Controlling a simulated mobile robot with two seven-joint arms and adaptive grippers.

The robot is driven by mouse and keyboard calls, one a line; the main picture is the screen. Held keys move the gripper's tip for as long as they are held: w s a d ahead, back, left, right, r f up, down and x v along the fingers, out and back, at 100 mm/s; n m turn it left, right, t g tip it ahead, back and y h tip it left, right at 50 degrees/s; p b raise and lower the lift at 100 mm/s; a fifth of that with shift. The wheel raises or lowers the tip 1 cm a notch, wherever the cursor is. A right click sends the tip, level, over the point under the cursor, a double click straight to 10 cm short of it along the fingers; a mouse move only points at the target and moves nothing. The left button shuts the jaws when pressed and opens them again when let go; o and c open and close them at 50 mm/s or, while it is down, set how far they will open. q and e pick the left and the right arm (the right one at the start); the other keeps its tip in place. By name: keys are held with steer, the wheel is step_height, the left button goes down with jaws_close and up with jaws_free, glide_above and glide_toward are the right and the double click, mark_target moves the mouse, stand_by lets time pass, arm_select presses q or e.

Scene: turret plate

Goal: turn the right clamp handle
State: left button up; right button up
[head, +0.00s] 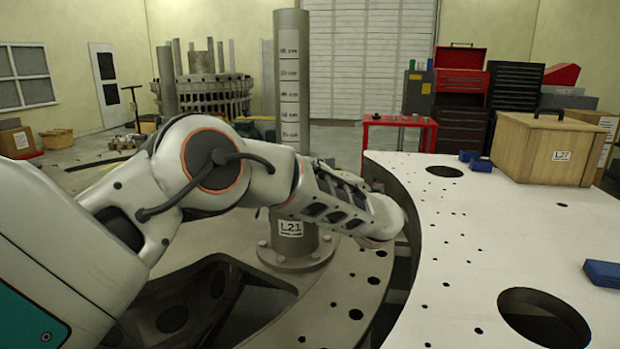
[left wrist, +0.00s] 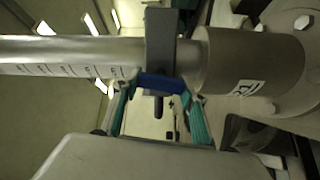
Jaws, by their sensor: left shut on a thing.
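In the left wrist view, a dark grey clamp (left wrist: 160,42) sits around a silver post (left wrist: 60,52) with scale marks, beside a wider grey collar (left wrist: 245,62). A blue handle (left wrist: 162,84) is on the clamp, with a dark pin (left wrist: 158,106) sticking out from it. My left gripper (left wrist: 160,92) has teal fingers on both sides of the blue handle and is shut on it. In the head view my left arm reaches across in front of a grey post (head: 291,85) labelled L21; the gripper, the clamp and the handle are hidden there. My right gripper is not in view.
A large pale plate (head: 470,240) with holes fills the right side, next to the gap by my left wrist. A wooden crate (head: 545,150) and a blue block (head: 603,272) rest on it. A red table (head: 400,122) stands behind.

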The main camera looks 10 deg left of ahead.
arm_select(q)
steer(key=shift+n, duration=0.9)
steer(key=o, duration=1.1)
steer(key=shift+w, duration=0.1)
steer(key=shift+o, duration=0.2)
